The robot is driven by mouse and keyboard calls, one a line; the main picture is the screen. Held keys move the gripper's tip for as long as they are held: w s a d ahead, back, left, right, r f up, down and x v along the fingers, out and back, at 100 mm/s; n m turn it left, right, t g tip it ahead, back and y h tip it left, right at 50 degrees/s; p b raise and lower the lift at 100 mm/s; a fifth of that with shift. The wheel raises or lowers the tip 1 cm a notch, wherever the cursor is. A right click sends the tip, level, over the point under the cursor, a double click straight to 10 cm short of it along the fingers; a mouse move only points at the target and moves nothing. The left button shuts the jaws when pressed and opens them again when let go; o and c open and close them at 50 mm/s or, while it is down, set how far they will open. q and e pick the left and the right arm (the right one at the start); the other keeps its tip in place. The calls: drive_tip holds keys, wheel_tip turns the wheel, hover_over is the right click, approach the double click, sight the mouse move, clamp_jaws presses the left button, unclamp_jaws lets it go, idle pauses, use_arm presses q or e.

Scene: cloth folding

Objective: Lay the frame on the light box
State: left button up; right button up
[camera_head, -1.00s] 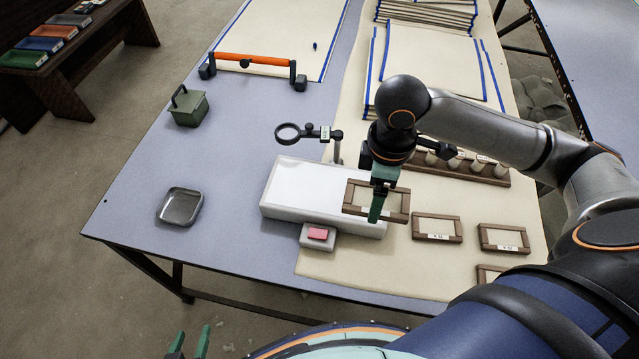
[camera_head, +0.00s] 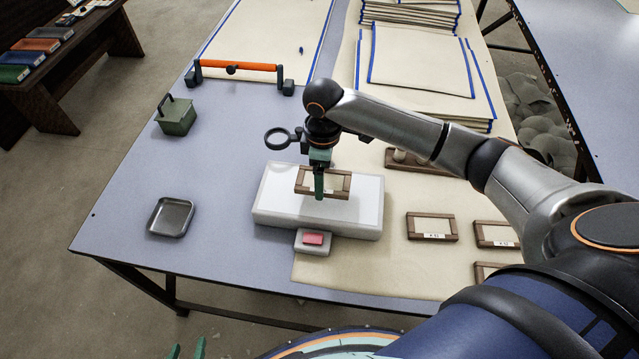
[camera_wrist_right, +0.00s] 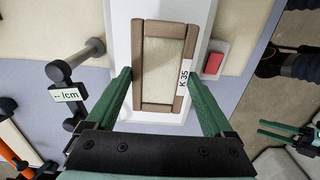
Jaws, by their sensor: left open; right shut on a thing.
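The wooden frame (camera_head: 342,183) with a pale fabric centre is between the fingers of my right gripper (camera_head: 319,193), over the middle of the white light box (camera_head: 362,218). In the right wrist view the frame (camera_wrist_right: 158,25) carries a label, "K 35", and my right gripper (camera_wrist_right: 159,80) grips its two long sides. The light box (camera_wrist_right: 118,40) shows around it. I cannot tell whether the frame touches the box or is slightly above it. My left gripper (camera_head: 187,350) is open and empty at the bottom edge, away from the table; it also shows in the right wrist view (camera_wrist_right: 287,135).
A small block with a red pad (camera_head: 314,238) adjoins the box's front. A magnifier (camera_head: 278,138) stands behind it. A metal tray (camera_head: 171,217) and green box (camera_head: 176,116) lie left. More frames (camera_head: 432,227) lie right. The table left of the light box is mostly clear.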

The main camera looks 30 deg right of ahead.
drive_tip(key=shift+w+a+f, duration=0.15)
drive_tip(key=shift+w+f, duration=0.35)
drive_tip(key=shift+f, duration=1.6)
drive_tip(key=shift+f, duration=0.2)
drive_tip(key=o, duration=1.1)
wheel_tip(320, 180, up, 12)
drive_tip(key=shift+r+p, duration=0.2)
drive_tip(key=shift+p, duration=0.1)
